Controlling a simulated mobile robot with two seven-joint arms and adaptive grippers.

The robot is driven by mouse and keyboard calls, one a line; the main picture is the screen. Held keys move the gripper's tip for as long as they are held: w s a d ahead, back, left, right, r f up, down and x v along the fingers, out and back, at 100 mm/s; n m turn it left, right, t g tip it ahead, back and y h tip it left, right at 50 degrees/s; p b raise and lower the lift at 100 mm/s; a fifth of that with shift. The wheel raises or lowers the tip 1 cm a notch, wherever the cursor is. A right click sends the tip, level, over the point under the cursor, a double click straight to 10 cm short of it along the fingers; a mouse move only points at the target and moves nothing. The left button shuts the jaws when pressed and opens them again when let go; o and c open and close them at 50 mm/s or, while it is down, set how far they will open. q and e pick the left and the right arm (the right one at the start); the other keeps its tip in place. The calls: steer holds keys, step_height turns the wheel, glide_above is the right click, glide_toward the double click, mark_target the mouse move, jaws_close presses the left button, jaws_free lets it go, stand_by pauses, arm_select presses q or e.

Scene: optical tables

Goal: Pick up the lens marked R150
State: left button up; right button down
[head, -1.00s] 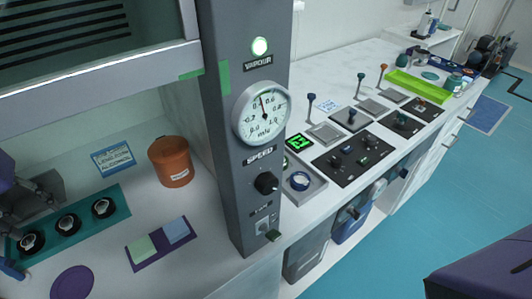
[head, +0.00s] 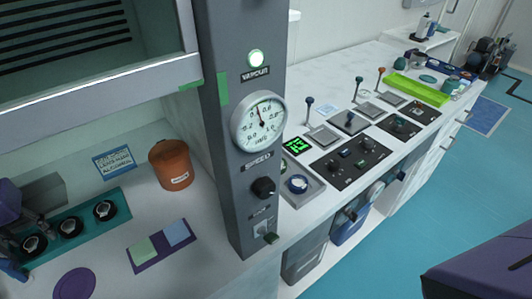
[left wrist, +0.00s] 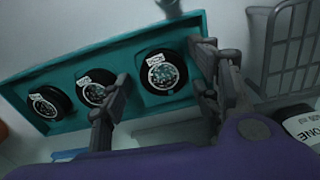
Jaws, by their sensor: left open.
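Three round black lenses sit in a row in a teal tray (head: 88,233) in the head view: a left one (head: 34,244), a middle one (head: 70,227) and a right one (head: 104,210). Each carries a small white label that I cannot read, so I cannot tell which is R150. My left gripper (head: 27,228) is open at the left lens. In the left wrist view the order is reversed, and my left gripper (left wrist: 160,62) has a finger on either side of the rightmost lens (left wrist: 163,75), which looks ungripped.
An orange pot (head: 170,165) stands behind the tray, beside a blue sign (head: 114,162). A purple mat with two coloured pads (head: 161,246) and a purple disc (head: 74,283) lie in front. A grey post with a gauge (head: 259,122) stands to the right.

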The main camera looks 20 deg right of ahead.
arm_select(q)
steer(key=c, duration=1.2)
steer(key=shift+r, duration=0.1)
